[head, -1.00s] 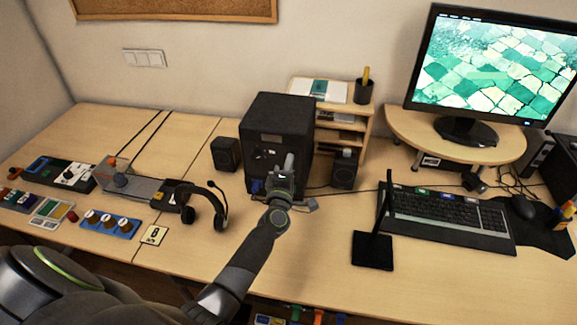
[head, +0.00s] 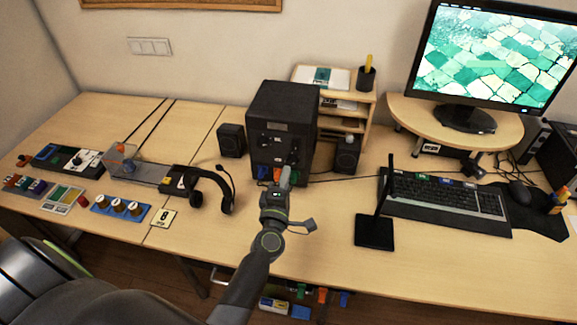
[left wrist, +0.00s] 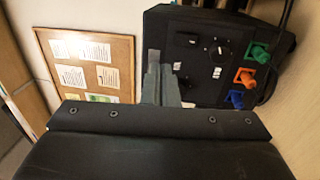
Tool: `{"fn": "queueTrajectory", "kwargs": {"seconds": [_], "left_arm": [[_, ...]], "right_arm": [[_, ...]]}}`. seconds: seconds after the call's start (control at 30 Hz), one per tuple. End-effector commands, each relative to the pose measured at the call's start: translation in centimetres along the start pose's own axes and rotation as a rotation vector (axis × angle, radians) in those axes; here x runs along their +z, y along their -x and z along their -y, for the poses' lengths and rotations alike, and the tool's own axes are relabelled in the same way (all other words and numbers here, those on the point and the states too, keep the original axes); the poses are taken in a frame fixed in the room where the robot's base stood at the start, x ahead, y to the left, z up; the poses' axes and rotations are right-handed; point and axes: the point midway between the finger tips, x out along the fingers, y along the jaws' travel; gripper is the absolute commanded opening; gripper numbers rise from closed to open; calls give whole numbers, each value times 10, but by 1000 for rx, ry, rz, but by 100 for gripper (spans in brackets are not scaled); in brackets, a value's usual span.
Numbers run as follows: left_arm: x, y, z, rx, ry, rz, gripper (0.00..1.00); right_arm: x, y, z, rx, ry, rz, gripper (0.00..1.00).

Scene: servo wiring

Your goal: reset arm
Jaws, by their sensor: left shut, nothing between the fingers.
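My left gripper (head: 285,178) is in front of the black box (head: 280,115) on the desk. Its fingers are shut with nothing between them. In the left wrist view the shut fingers (left wrist: 153,75) stand beside the front panel of the black box (left wrist: 200,60). That panel carries a dial, a small switch and green (left wrist: 258,54), orange (left wrist: 244,77) and blue (left wrist: 236,99) plugs. In the head view the fingers partly hide the plugs at the panel's bottom edge. My right gripper is in neither view.
A headset (head: 210,190) lies left of the gripper. A black stand (head: 375,232) and a keyboard (head: 445,205) are to the right. Small speakers (head: 231,140) flank the box. A blue knob panel (head: 120,208) sits at left. The desk's front middle is clear.

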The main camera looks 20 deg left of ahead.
Motion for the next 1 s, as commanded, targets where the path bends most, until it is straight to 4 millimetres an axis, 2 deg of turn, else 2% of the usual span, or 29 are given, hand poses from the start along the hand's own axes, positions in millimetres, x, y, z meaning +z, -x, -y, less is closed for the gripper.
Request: {"fn": "queueTrajectory", "kwargs": {"seconds": [0.1,0.3,0.77,0.87,1.0], "left_arm": [[0,9,-2,0,1,0,0],[0,12,-3,0,-1,0,0],[0,12,-4,0,-10,9,0],[4,18,-6,-2,-66,62,0],[14,38,-9,-23,-252,226,0]], "right_arm": [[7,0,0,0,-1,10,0],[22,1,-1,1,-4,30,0],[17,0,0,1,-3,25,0],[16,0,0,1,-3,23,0],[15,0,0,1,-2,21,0]]}}
